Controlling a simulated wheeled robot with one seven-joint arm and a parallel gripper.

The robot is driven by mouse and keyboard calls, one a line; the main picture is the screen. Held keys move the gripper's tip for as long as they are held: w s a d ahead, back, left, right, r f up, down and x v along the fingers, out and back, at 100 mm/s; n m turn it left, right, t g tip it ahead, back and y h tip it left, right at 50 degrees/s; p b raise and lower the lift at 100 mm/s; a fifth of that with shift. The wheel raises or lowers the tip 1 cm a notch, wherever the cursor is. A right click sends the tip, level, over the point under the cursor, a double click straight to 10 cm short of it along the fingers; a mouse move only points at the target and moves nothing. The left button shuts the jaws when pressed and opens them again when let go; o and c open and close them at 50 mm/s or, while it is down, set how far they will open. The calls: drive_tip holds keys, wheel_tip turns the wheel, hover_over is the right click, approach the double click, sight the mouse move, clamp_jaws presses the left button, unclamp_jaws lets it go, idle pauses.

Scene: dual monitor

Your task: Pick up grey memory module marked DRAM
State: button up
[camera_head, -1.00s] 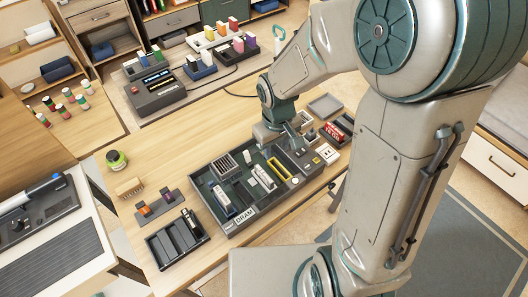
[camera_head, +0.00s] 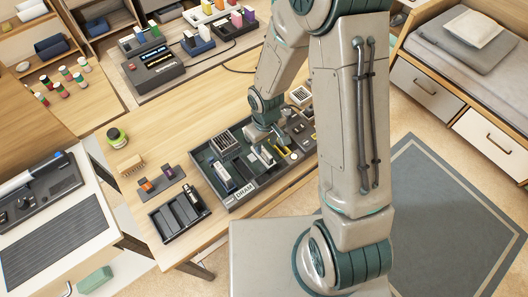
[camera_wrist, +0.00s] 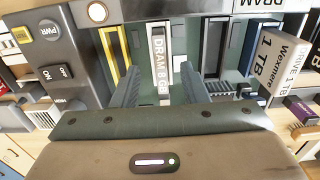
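The grey memory module (camera_wrist: 159,62) has a white label reading DRAM 8 GB and stands in the dark tray. In the head view the module (camera_head: 266,155) shows near the middle of the tray (camera_head: 241,205), which has a DRAM label on its front edge. My gripper (camera_wrist: 162,68) is open, with its two fingers spread to the left and right of the module. Gaps show between the fingers and the module. In the head view my gripper (camera_head: 279,146) is low over the tray, and my arm hides the tray's right side.
A yellow-framed piece (camera_wrist: 115,52) stands left of the module and a dark slot (camera_wrist: 212,48) right of it. A Wexmere 1 TB drive (camera_wrist: 278,62) is farther right. A panel (camera_wrist: 52,62) with PWR and ON markings is at the left. A smaller black tray (camera_head: 180,216) sits left on the table.

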sight(266, 152)
drive_tip(key=shift+s+f+p, duration=0.1)
drive_tip(key=shift+f+p, duration=0.45)
drive_tip(key=shift+f, duration=2.05)
drive_tip(key=shift+c, duration=0.3)
clamp_jaws()
